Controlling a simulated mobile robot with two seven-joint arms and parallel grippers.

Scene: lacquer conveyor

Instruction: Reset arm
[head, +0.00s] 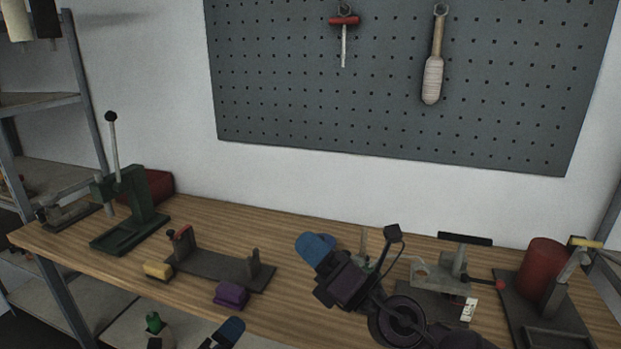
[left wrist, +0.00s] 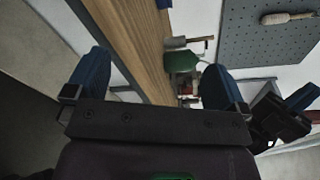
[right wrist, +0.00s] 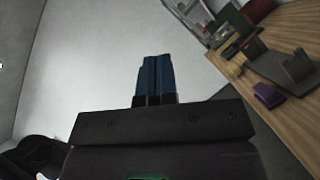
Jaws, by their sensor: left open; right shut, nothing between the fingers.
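My right gripper (head: 316,247) has blue fingers and is raised over the wooden bench, right of the middle in the head view. In the right wrist view its two blue fingers (right wrist: 154,78) lie together, with nothing between them. The rest of the left arm is mostly out of the head view.
A grey fixture (head: 214,267), yellow block (head: 157,270) and purple block (head: 231,294) sit mid-bench. A green lever press (head: 130,215) stands left. A clamp fixture (head: 455,262) and red cylinder (head: 546,267) stand right. A pegboard (head: 400,90) hangs behind; a shelf rack (head: 40,104) is left.

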